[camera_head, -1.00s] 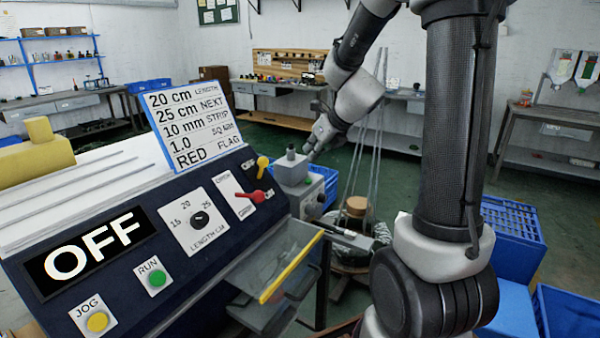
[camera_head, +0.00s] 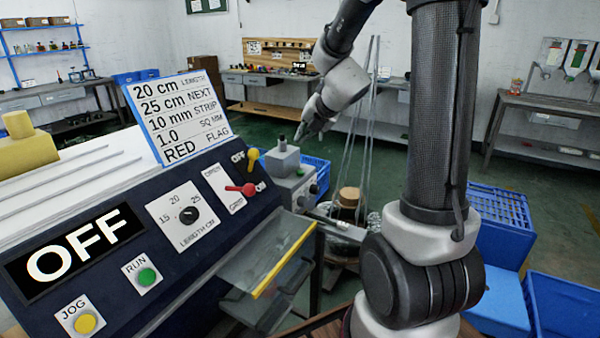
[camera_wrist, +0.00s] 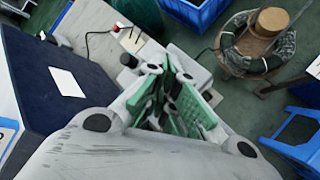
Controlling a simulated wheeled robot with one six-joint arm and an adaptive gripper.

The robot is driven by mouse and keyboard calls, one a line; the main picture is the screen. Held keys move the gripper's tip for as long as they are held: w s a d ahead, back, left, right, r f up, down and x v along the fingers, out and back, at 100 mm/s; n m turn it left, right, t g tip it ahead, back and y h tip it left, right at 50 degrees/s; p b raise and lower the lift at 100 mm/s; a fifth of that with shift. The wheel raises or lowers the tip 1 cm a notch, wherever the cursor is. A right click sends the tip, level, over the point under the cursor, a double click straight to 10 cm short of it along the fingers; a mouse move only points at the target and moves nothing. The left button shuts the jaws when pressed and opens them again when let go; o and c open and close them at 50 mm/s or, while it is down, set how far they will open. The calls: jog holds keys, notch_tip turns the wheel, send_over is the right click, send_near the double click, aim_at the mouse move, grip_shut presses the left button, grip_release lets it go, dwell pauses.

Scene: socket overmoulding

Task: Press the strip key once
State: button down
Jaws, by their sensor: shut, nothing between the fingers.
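My gripper (camera_head: 305,131) is shut and empty, just right of and above the small grey box (camera_head: 285,163) beside the machine panel. In the wrist view its green-padded fingers (camera_wrist: 168,92) are together over the box's pale top, near a dark round post (camera_wrist: 128,61). That post (camera_head: 282,144) stands on the box top in the head view. Dark knobs or buttons (camera_head: 300,172) sit on the box's right-hand face. No key labelled strip is legible, so I cannot tell which it is. I see no clear contact between fingers and box.
The dark panel carries an OFF display (camera_head: 85,250), green RUN button (camera_head: 148,276), yellow JOG button (camera_head: 86,322), length dial (camera_head: 188,215), and red (camera_head: 243,189) and yellow (camera_head: 253,158) levers. A card (camera_head: 180,118) reads 10 mm STRIP.

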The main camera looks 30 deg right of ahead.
jog(key=shift+f, duration=3.95)
jog(key=shift+f, duration=0.4)
jog(key=shift+f, duration=0.45)
jog(key=shift+r, duration=0.9)
jog(key=shift+r, duration=2.5)
